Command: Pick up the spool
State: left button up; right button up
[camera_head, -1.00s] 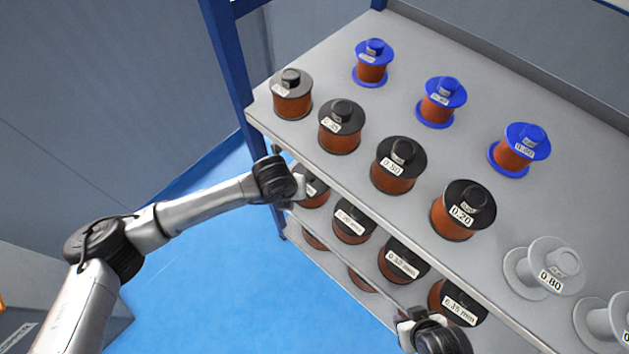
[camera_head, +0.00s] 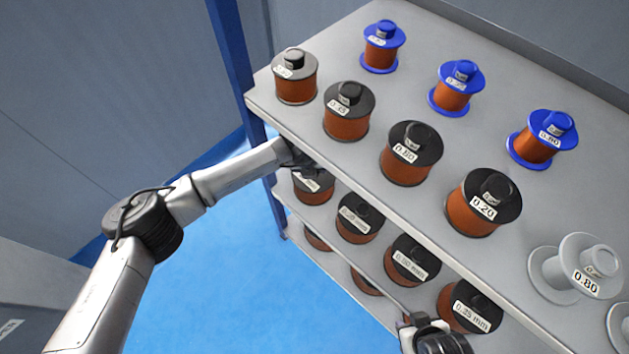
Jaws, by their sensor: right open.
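Several copper-wound spools with labels stand upright on a grey shelf unit. On the top shelf, the front row has dark-flanged spools, among them one marked 0.50 (camera_head: 406,164) and one marked 0.20 (camera_head: 478,212). More dark-flanged spools, such as one marked 0.35 mm (camera_head: 466,310), stand on the level below. My right gripper (camera_head: 412,322) is at the bottom edge, close to the lower-level spools; it is open, with its fingers barely showing. My left arm (camera_head: 236,172) reaches from the left to the top shelf's front edge; its gripper is hidden there.
Blue-flanged spools (camera_head: 456,91) stand behind the dark ones. A pale grey spool marked 0.80 (camera_head: 557,272) stands at the right. The top shelf's front edge (camera_head: 345,175) overhangs the lower level. A blue post (camera_head: 231,70) rises at the left corner. Blue floor (camera_head: 235,265) is clear.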

pick_arm(q)
jog(key=shift+f, duration=0.35)
jog(key=shift+c, duration=0.5)
grip_shut()
jog(key=shift+w+r, duration=0.1)
jog(key=shift+r, duration=0.15)
